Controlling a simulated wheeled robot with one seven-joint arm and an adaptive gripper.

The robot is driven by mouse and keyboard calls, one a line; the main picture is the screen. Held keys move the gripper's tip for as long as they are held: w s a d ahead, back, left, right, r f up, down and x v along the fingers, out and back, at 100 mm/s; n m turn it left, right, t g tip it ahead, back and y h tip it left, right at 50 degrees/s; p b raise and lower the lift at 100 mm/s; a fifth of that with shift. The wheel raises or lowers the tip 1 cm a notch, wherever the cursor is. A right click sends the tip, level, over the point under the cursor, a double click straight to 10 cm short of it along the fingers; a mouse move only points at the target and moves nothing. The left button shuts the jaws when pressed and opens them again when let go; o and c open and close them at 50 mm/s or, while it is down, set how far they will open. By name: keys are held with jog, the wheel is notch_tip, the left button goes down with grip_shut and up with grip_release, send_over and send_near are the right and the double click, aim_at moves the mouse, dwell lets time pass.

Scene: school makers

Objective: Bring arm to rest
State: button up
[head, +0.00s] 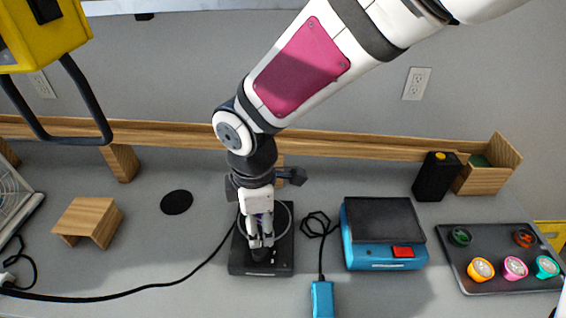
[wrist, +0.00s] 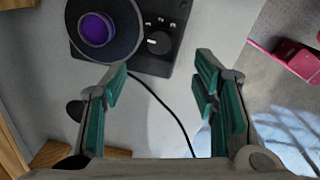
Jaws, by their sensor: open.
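My arm reaches down from the upper right in the head view. My gripper (head: 260,245) hangs over a black box-shaped device (head: 240,265) on the grey table and hides part of it. In the wrist view my gripper (wrist: 160,72) is open, with teal finger pads and nothing between them. The device (wrist: 168,62) lies beyond the fingertips there, with a knob (wrist: 159,42) and a dark round dish holding a purple round piece (wrist: 97,30). I cannot tell the exact gap between fingertips and device.
A blue scale-like device (head: 385,235) stands to the right, with a dark tray (head: 500,285) of coloured round pieces farther right. A black cable (head: 150,287) crosses the table. A yellow device (head: 45,40) is at upper left.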

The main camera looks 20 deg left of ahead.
jog(key=w+d+r+m+t+h, duration=0.1)
jog(key=w+d+r+m, duration=0.1)
jog(key=d+r+m, duration=0.6)
jog(key=w+d+r+m+t, duration=0.15)
jog(key=d+r, duration=0.25)
jog(key=d, duration=0.7)
jog(key=s+d+r+m, duration=0.2)
jog(key=s+d+m, duration=0.3)
jog(key=d+m, duration=0.2)
jog(key=s+d+r+m+t, duration=0.1)
jog(key=s+d+r+m, duration=0.2)
jog(key=s+d+m, duration=0.3)
jog(key=shift+s+d+r+m+y, duration=0.25)
jog(key=shift+d+r+m+y, duration=0.1)
jog(key=shift+d, duration=0.5)
